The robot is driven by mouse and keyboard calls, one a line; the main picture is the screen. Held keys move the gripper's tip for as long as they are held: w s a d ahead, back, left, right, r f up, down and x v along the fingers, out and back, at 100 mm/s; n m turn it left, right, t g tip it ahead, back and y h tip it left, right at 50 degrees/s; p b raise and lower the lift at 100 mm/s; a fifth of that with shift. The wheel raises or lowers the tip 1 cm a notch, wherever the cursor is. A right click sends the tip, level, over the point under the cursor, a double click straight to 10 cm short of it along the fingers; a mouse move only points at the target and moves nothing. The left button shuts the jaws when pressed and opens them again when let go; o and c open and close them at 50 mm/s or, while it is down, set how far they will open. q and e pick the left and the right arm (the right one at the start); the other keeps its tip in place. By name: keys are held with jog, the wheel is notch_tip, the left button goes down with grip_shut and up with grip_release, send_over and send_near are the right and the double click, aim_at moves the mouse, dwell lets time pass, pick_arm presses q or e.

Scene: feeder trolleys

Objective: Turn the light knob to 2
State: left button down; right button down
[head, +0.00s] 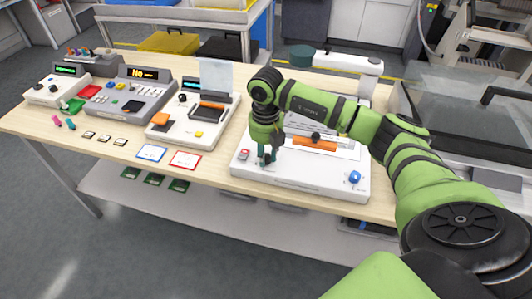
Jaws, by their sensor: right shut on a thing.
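The arm with my right gripper (266,156) comes in from the right and reaches down to the front left of a white device (300,182) on the table. The gripper points downward and is shut on a small dark knob at the device's top face, which I take for the light knob. The fingers mostly hide it, and its marks and setting cannot be read. A blue knob (354,177) sits at the device's front right corner, apart from the gripper. A red-marked switch (243,155) is just left of the gripper. My left gripper is not in view.
An orange bar (314,144) lies on the white device behind the gripper. Further left stand a white device with a paper sheet (216,76), a grey console (130,102) and small loose parts. Blue and red framed cards (185,160) lie at the table's front edge.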

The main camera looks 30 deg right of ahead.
aim_at(266, 156)
jog(key=shift+w+r, duration=0.1)
dwell(0.4)
jog(key=c, duration=1)
grip_release()
jog(key=shift+r, duration=0.2)
notch_tip(266, 156, up, 12)
jog(key=shift+f, duration=0.25)
